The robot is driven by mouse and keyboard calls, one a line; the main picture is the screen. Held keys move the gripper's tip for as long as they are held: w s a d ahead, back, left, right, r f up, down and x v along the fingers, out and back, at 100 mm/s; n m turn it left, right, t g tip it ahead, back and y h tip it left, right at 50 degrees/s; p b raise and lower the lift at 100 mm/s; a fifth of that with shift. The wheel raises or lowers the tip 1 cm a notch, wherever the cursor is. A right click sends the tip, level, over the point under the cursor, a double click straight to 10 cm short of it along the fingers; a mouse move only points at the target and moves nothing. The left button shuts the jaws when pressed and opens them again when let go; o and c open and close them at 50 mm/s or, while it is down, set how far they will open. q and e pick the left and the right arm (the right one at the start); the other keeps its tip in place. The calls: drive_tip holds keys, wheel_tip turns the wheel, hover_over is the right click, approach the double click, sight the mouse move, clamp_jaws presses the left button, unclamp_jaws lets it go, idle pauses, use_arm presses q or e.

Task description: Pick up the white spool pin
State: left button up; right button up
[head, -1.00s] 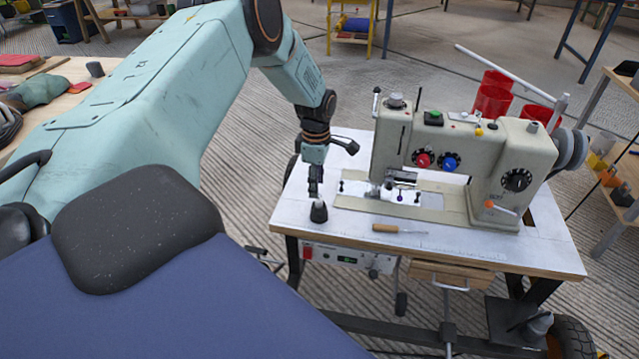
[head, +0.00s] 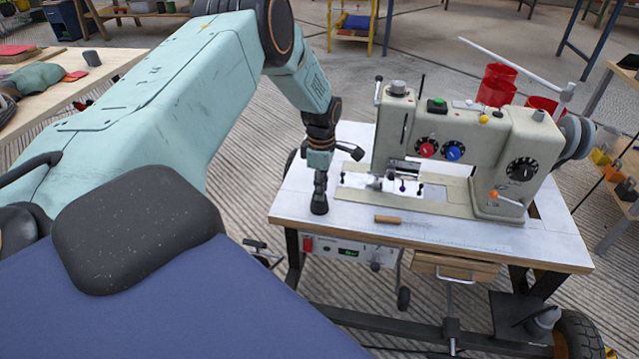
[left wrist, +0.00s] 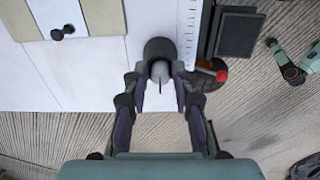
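My left gripper (head: 320,196) points straight down at the left front of the sewing table (head: 345,222). In the left wrist view its two fingers (left wrist: 160,88) stand open on either side of a small object, a pale rounded body with a thin tip (left wrist: 161,72) and a dark wider base (left wrist: 158,48). I cannot tell whether the fingers touch it. In the head view the gripper hides most of this object. A long white rod (head: 505,65) rises behind the sewing machine (head: 470,145). I cannot tell for certain which is the spool pin. My right gripper is not in view.
A wooden handle (head: 388,219) lies on the table just right of the gripper. The machine's bed (head: 350,188) is close behind. Red cups (head: 497,85) stand behind the machine. The table front between handle and right edge is clear.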

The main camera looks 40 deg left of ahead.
use_arm(q)
clamp_jaws()
drive_tip(key=shift+r, duration=0.1)
